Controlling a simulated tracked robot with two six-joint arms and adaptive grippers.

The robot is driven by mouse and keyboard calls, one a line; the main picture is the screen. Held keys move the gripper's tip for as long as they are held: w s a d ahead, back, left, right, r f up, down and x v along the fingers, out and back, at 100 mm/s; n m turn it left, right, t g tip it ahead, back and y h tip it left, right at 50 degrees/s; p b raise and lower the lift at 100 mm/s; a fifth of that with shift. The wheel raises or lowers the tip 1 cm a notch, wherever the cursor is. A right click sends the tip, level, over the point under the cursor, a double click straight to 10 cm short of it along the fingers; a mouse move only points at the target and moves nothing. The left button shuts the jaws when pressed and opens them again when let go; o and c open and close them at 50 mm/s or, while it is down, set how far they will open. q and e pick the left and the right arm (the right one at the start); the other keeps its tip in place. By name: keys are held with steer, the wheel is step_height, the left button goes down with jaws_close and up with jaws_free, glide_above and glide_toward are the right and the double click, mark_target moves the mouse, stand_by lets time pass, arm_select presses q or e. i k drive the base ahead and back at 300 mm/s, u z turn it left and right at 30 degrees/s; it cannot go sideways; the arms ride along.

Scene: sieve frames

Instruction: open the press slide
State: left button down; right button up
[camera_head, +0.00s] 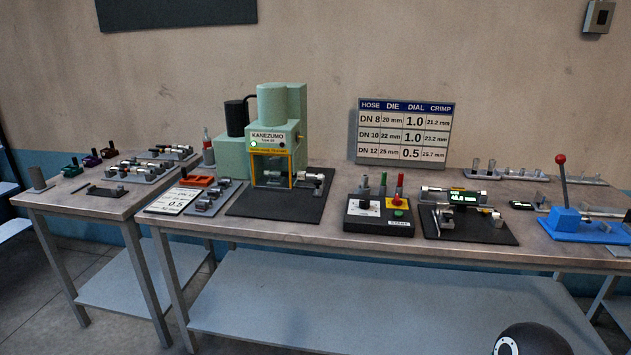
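The green press (275,110), labelled KANEZUMO, stands on a black base plate (255,208) on the middle bench. Its front has a yellow-edged opening (271,168) with a metal part inside. A light metal cylindrical part (312,177) sits at the right side of the opening. The slide is too small to tell apart, and I cannot tell whether it is open or shut. Neither of my grippers is in view; only a dark rounded part, likely of my own arm, shows at the bottom right.
A control box (378,215) with green and red parts stands right of the press. Further right are a measuring device (465,225) with a lit display and a blue tool (580,225) with a red-knobbed lever. A settings board (404,131) stands behind. Orange tool (197,181) lies left.

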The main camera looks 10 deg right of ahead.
mark_target(286, 184)
steer(key=u, duration=0.1)
steer(key=i, duration=1)
steer(key=z, duration=0.1)
